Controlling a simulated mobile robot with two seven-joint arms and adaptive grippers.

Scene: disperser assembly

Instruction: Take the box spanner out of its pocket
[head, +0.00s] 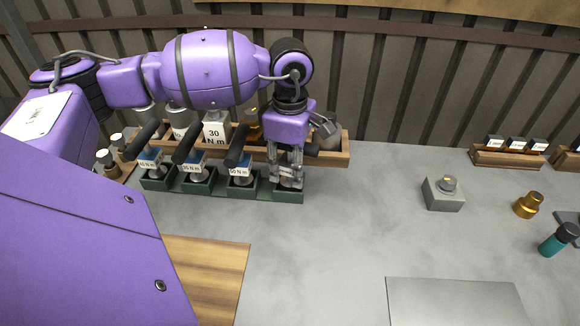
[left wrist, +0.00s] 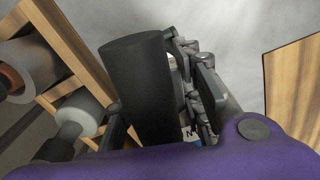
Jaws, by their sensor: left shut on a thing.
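My left gripper (head: 288,180) points down over the rightmost pocket of the dark green rack (head: 262,194) in the head view. Its fingers are shut on a small metallic piece, apparently the box spanner, which they mostly hide. The grip is low, at the pocket; I cannot tell whether the spanner's foot is still inside. In the left wrist view the gripper's linkage (left wrist: 200,95) stands beside a large black handle (left wrist: 140,90), which hides much of the grip. My right gripper is not in view.
Several black-handled torque tools, including one marked 50 N m (head: 240,169), stand in the pockets left of my gripper. A wooden rack (head: 335,158) is close behind. A grey block (head: 443,194) and brass part (head: 528,205) stand right. The middle bench is clear.

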